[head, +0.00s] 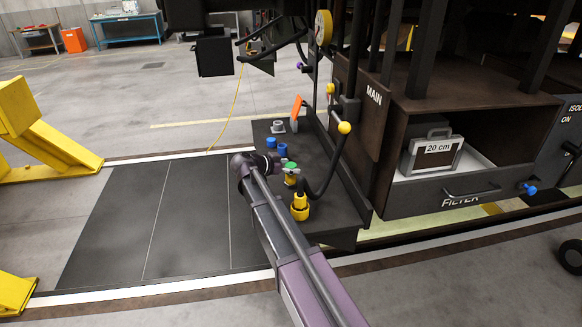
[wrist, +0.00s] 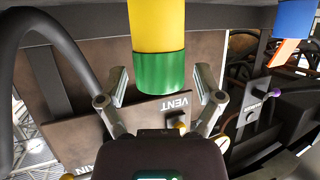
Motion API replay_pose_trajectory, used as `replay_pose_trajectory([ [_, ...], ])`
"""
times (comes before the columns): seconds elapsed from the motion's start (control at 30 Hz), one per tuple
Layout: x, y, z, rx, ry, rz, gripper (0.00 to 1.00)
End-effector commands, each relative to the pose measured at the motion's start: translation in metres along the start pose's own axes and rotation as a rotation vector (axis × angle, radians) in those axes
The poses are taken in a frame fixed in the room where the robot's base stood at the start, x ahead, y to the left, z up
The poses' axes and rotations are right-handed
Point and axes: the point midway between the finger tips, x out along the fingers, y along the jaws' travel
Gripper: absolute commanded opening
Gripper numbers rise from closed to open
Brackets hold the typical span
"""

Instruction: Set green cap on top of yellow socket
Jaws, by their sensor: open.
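The green cap (head: 291,166) sits on top of the yellow socket (head: 290,180), on the dark platform. In the wrist view, which looks upside down, the green cap (wrist: 160,72) meets the end of the yellow socket (wrist: 157,25) with no visible gap. The two look in line. My gripper (wrist: 162,86) is open, with one finger on each side of the cap and visible space between each finger and the cap. In the head view my gripper (head: 283,168) is at the cap, partly hidden by my arm.
A yellow fitting (head: 300,206) with a black hose stands nearer on the platform. Two blue pieces (head: 271,142) (head: 282,149), a grey fitting (head: 278,127) and an orange piece (head: 296,106) are farther back. The railcar body (head: 376,135) rises at the right. Open floor lies left.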

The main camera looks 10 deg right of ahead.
Motion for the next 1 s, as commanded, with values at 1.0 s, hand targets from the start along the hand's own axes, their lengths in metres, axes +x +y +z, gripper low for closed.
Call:
replay_pose_trajectory([
  [1.0,-0.104,0.0,-0.011,-0.001,0.0,-0.002,0.85],
])
